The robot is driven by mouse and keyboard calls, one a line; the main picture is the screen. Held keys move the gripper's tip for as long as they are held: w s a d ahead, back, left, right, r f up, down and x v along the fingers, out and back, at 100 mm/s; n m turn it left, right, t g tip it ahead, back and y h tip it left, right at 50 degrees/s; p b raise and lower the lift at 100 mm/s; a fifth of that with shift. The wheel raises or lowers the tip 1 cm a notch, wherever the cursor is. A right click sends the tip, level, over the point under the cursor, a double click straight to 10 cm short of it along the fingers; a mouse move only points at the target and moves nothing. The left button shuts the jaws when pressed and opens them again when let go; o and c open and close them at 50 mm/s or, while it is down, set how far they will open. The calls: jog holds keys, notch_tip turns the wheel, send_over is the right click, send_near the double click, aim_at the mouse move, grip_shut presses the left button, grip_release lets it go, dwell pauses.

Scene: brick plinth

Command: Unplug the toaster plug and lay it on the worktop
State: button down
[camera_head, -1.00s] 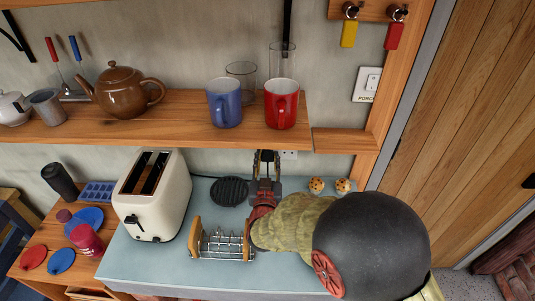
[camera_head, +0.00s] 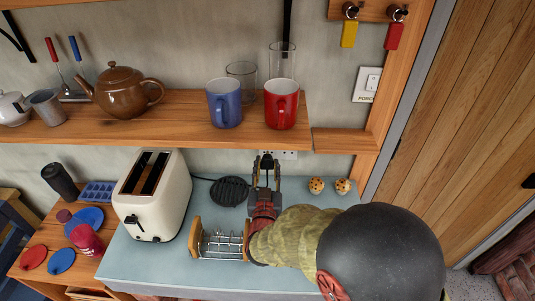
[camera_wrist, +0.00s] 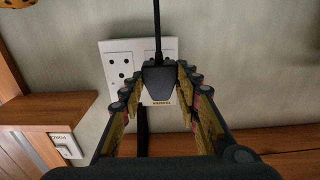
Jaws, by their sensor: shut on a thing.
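The black toaster plug (camera_wrist: 158,76) is between my gripper's fingertips (camera_wrist: 161,84) in the wrist view, with a pale label at its lower end and its dark cord running upward. My gripper (camera_head: 265,172) is shut on it. The plug covers the right part of the white double wall socket (camera_wrist: 119,68); I cannot tell whether its pins are clear of the holes. In the head view the socket (camera_head: 287,155) shows just below the shelf. The cream toaster (camera_head: 150,205) stands on the pale blue worktop (camera_head: 222,276), left of my gripper.
A black round trivet (camera_head: 230,190) and a toast rack (camera_head: 217,243) lie left of my gripper. Two muffins (camera_head: 329,186) sit right of it. The wooden shelf (camera_head: 180,128) with mugs overhangs the socket. Bare worktop shows in front of the rack.

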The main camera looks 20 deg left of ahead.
jog(key=shift+v, duration=0.8)
jog(key=shift+s, duration=0.15)
